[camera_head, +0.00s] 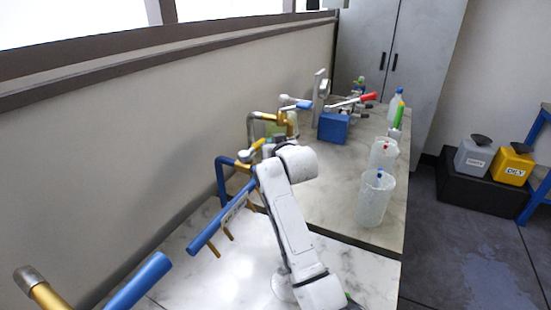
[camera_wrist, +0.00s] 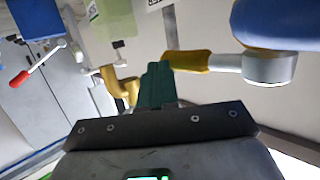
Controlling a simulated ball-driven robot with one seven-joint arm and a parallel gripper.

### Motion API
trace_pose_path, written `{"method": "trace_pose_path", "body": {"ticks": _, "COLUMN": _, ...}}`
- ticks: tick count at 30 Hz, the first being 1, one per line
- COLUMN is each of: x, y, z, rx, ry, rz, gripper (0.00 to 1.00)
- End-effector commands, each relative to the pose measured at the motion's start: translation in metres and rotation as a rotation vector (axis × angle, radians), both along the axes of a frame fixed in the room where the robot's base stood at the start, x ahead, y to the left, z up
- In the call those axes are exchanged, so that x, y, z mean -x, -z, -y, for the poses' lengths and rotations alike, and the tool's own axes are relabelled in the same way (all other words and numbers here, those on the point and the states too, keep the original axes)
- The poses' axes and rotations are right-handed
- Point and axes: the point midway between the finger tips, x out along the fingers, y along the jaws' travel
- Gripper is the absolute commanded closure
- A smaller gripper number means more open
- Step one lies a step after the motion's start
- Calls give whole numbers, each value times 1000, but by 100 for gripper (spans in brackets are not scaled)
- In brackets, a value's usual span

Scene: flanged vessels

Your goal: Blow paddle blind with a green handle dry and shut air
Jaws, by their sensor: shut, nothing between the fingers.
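My gripper (camera_wrist: 157,75) shows in the wrist view with its dark green fingers together and nothing between them. A yellow lever (camera_wrist: 187,62) on a grey valve body (camera_wrist: 268,68) has its end right beside the fingertips; I cannot tell if they touch. The valve sits by a blue pipe (camera_wrist: 280,22). In the head view the yellow lever (camera_head: 258,144) is at the blue pipe (camera_head: 222,175), near my arm, which hides the gripper.
Two translucent beakers (camera_head: 375,200) (camera_head: 384,154) stand along the bench's right edge. A blue box (camera_head: 333,127) with a red-handled lever (camera_head: 368,97) is behind. A brass pipe (camera_head: 292,122) rises near the wall. Grey (camera_head: 472,158) and yellow (camera_head: 512,165) containers sit on a black stand.

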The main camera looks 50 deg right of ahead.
Motion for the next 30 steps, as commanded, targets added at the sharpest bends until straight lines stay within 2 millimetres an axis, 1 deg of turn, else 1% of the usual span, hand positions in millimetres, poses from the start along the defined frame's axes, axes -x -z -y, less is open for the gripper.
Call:
{"method": "trace_pose_path", "body": {"ticks": 9, "x": -7, "y": 0, "z": 1, "rx": 0, "ry": 0, "rz": 0, "gripper": 100}}
{"method": "trace_pose_path", "body": {"ticks": 23, "x": -7, "y": 0, "z": 1, "rx": 0, "ry": -1, "rz": 0, "gripper": 100}}
{"method": "trace_pose_path", "body": {"ticks": 30, "x": -6, "y": -6, "z": 2, "rx": 0, "ry": -1, "rz": 0, "gripper": 100}}
